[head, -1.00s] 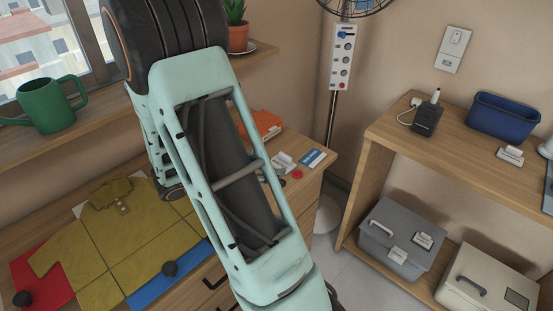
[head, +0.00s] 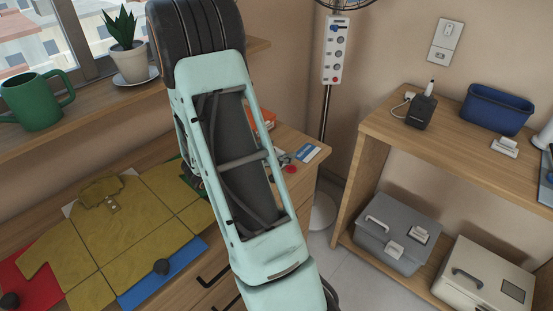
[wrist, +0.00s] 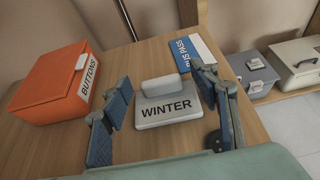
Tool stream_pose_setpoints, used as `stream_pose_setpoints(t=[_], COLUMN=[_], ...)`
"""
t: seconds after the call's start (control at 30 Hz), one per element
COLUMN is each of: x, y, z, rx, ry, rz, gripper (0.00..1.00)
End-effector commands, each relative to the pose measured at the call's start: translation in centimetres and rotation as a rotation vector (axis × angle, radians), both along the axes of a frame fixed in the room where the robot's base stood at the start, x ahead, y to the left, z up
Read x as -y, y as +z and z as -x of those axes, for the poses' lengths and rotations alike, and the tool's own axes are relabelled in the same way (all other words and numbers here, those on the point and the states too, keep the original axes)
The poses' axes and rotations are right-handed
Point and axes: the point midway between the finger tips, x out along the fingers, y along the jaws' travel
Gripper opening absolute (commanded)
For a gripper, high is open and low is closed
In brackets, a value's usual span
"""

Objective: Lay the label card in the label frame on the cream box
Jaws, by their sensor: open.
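The label card (wrist: 168,110) is a pale card reading WINTER with a raised grip tab, lying on the wooden top in the wrist view. My gripper (wrist: 161,90) is open, its blue-padded fingers on either side of the tab, with visible gaps. In the head view my arm hides the card and the gripper's fingers. The cream box (head: 467,268) sits on the lower shelf at right, with a dark handle. Its label frame (head: 513,291) is a dark rectangle on the lid. The box also shows at the wrist view's right edge (wrist: 292,68).
An orange box (wrist: 58,85) marked BUTTONS stands left of the card. A blue and white card (wrist: 186,60) lies just behind it. A grey box (head: 398,232) is left of the cream box. The upper shelf (head: 440,135) overhangs both boxes.

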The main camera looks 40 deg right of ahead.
Motion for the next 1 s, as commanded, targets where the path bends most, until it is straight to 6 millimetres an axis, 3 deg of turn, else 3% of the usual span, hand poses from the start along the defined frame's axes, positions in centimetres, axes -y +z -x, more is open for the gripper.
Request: stream_pose_setpoints(t=[0.27,0.57,0.67,1.0], x=[0.39,0.36,0.36,0.26], y=[-0.15,-0.14,-0.14,0.43], z=[-0.02,-0.03,-0.03,-0.12], rx=[0.000,0.000,0.001,0.001], ry=[0.000,0.000,0.000,0.000], rz=[-0.001,-0.001,0.000,0.000], gripper=[0.55,0.22,0.18,0.18])
